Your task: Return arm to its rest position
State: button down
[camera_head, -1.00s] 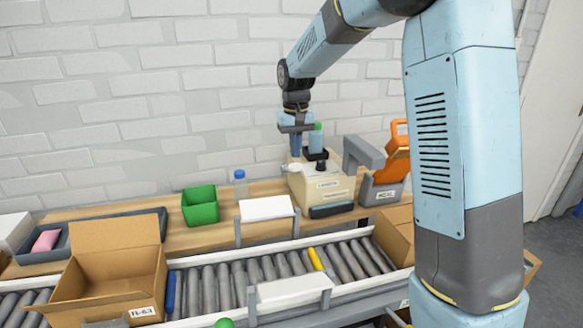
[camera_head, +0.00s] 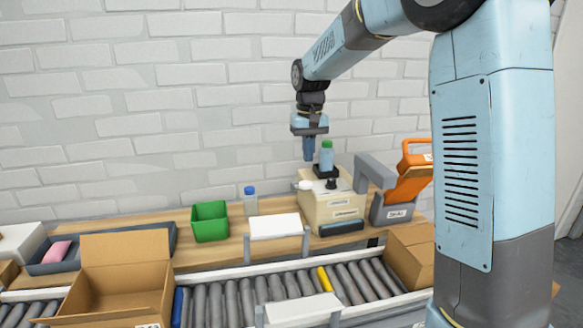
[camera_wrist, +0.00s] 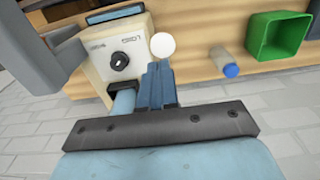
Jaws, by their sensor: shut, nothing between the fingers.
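My gripper (camera_head: 308,148) is shut and empty, pointing down in the air in front of the brick wall, above and slightly left of the beige machine (camera_head: 332,207). In the wrist view its closed blue fingers (camera_wrist: 158,84) show in the middle. A bottle with a green cap (camera_head: 326,156) stands on the machine's dark plate, just right of my fingers and apart from them in the head view. In the wrist view the bottle is mostly hidden behind my gripper. My arm reaches from the upper right with its forearm slanting down to the left.
A green bin (camera_head: 210,222) and a bottle with a blue cap (camera_head: 251,201) stand on the wooden bench. An orange-handled sealer (camera_head: 403,185) stands right of the machine. An open cardboard box (camera_head: 120,285) sits on the roller conveyor (camera_head: 235,300). The air left of my gripper is free.

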jog(key=s+d+r+m+t, duration=0.1)
jog(key=s+d+r, duration=0.25)
jog(key=s, duration=0.45)
jog(key=s+d+r+t, duration=0.2)
jog(key=s+d, duration=0.3)
jog(key=s, duration=0.3)
jog(key=s+d+r+m+t, duration=0.15)
jog(key=s+d, duration=0.25)
jog(key=s, duration=0.4)
jog(key=s+d+f, duration=0.1)
jog(key=s+d, duration=0.1)
jog(key=s, duration=0.7)
jog(key=shift+f+t, duration=0.4)
jog(key=shift+t, duration=0.05)
